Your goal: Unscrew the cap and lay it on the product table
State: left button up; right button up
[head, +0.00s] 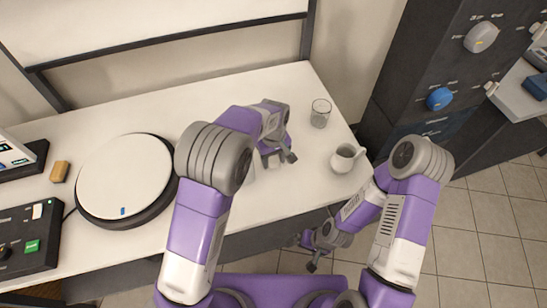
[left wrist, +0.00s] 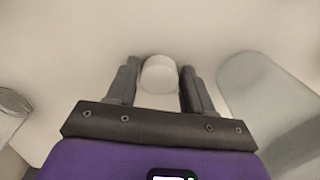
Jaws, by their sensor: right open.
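My left gripper (head: 277,159) is low over the white product table (head: 225,95). In the left wrist view, a small white round cap (left wrist: 160,73) sits snugly between the fingertips of my left gripper (left wrist: 160,80). The cap is hidden in the head view. A large pale grey rounded object (left wrist: 265,100) stands beside the gripper on the right of the wrist view. It is cut off by the frame, and I cannot tell whether it is the container. My right gripper (head: 312,259) is open and empty, low in front of the table edge.
A clear glass (head: 320,113) and a white mug (head: 343,159) stand on the table's right side. The back middle of the table is clear.

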aim_at(273, 160)
pick_arm(q)
jog(key=shift+o, duration=0.9)
notch_tip(273, 160, up, 12)
jog(key=p, duration=0.3)
jog(key=shift+r+p, duration=0.2)
jog(key=shift+p, duration=0.1)
